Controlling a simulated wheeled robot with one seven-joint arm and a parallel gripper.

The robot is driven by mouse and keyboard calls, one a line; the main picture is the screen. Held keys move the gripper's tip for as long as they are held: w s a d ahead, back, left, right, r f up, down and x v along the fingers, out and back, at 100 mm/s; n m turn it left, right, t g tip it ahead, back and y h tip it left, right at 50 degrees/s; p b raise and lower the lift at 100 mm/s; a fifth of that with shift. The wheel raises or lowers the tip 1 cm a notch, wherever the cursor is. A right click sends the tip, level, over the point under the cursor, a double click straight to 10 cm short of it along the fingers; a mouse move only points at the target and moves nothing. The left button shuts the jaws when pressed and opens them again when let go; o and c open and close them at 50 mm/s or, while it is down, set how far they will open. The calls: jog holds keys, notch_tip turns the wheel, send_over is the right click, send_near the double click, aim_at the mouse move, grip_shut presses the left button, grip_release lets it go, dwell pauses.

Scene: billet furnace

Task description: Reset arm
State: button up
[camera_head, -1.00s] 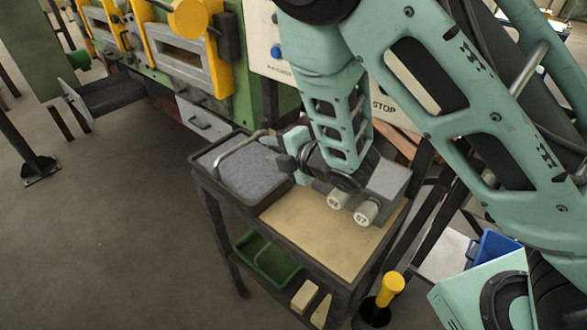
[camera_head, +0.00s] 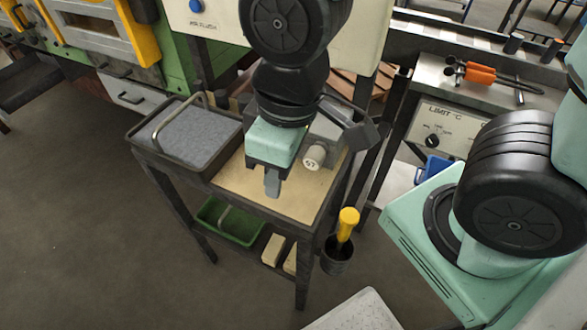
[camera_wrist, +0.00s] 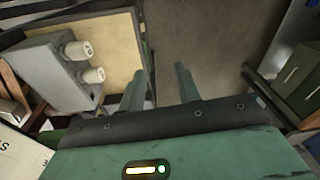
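My gripper (camera_head: 272,188) hangs above the tan top of a dark cart (camera_head: 298,200), pointing down in the head view. Its two fingers also show in the wrist view (camera_wrist: 159,80); they stand apart, with no object between them. In the head view the block (camera_head: 327,128) is partly hidden behind my gripper, and one numbered end (camera_head: 314,157) shows.
A dark tray (camera_head: 196,135) with a grey bed and a bar handle sits on the cart's left side. A green bin (camera_head: 230,222) is on the lower shelf. A yellow-handled tool (camera_head: 347,222) stands in a holder at the cart's right. Floor at left is clear.

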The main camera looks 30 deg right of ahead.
jog(key=shift+s+d+r+m+g, duration=0.15)
jog(key=shift+s+d+r, duration=0.05)
jog(key=shift+s, duration=0.35)
jog(key=shift+s+d+r+m+g, duration=0.15)
jog(key=shift+s+d, duration=0.05)
jog(key=shift+s, duration=0.35)
dwell(0.4)
